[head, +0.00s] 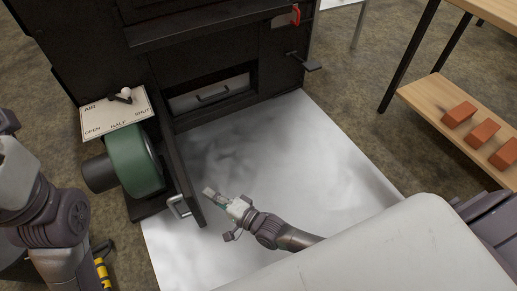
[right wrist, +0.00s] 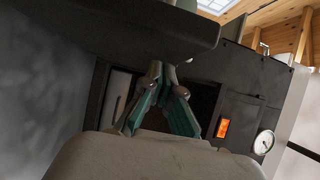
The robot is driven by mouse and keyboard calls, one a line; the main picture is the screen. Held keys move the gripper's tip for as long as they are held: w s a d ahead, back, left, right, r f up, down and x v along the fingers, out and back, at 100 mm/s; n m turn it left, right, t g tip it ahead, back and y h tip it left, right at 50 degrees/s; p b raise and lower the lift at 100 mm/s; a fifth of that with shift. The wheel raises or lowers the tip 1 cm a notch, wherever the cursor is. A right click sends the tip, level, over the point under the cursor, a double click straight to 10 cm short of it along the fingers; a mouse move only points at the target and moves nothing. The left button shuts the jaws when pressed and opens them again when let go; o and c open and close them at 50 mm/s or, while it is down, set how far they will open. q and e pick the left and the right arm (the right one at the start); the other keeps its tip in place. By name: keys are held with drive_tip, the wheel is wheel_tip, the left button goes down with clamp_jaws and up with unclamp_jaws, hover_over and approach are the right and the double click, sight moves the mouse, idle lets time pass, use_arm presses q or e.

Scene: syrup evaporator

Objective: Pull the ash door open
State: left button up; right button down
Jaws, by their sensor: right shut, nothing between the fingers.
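The ash door (head: 178,172) is a dark panel on the front of the black evaporator, standing swung out toward me from its left side. Its metal loop handle (head: 178,206) is on the outer face near the free edge. Behind it, the low opening shows a grey ash drawer (head: 208,94) with its own handle. My right gripper (head: 209,192) is shut and empty, on the inner side of the door, close to its free edge; I cannot tell if it touches. In the right wrist view its fingertips (right wrist: 166,75) are together. My left arm shows, but its gripper is out of view.
A green blower (head: 133,160) and an AIR lever plate (head: 117,110) stand left of the door. A grey metal floor sheet (head: 300,150) is clear to the right. A wooden shelf (head: 440,95) with bricks is at far right. A gauge (right wrist: 263,142) shows on the evaporator.

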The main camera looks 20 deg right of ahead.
drive_tip(key=shift+a, duration=0.1)
idle(0.3)
drive_tip(key=v, duration=0.7)
drive_tip(key=shift+s, duration=0.25)
